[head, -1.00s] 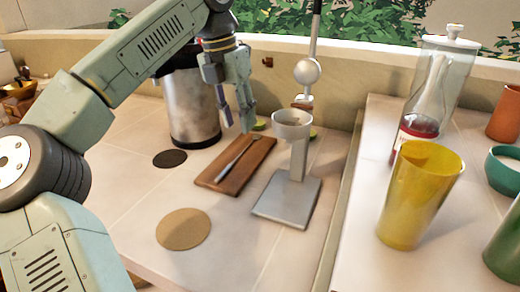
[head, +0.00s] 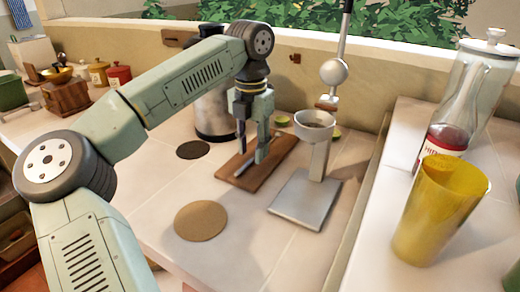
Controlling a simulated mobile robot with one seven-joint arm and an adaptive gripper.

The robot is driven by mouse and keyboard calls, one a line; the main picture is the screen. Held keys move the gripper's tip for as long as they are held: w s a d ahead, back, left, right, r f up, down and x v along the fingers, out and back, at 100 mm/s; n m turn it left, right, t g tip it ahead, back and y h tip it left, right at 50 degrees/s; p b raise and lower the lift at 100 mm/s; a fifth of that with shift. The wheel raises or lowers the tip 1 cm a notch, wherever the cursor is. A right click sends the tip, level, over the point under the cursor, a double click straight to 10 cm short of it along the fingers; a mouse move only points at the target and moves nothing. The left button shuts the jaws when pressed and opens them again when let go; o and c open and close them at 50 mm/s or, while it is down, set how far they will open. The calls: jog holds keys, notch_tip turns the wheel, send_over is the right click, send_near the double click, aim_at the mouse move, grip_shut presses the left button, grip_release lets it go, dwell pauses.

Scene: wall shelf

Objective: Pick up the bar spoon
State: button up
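A thin silver utensil (head: 243,168) lies on the brown wooden board (head: 275,161); it appears to be the bar spoon. Only a short near part of it shows clearly, and my gripper hides the rest. My gripper (head: 252,153) points down over the board, right above or around the utensil. Its two fingers are apart, one to the left and one to the right. I cannot tell whether either finger touches the utensil.
A grey metal press stand (head: 304,197) with a cup on top is close on the right. A steel container (head: 213,115) stands behind left. Lime pieces (head: 282,121) lie behind the board. A round cork mat (head: 200,221) is in front; a yellow cup (head: 436,215) stands right.

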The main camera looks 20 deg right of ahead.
jog(key=shift+f, duration=0.65)
jog(key=shift+c, duration=0.5)
grip_shut()
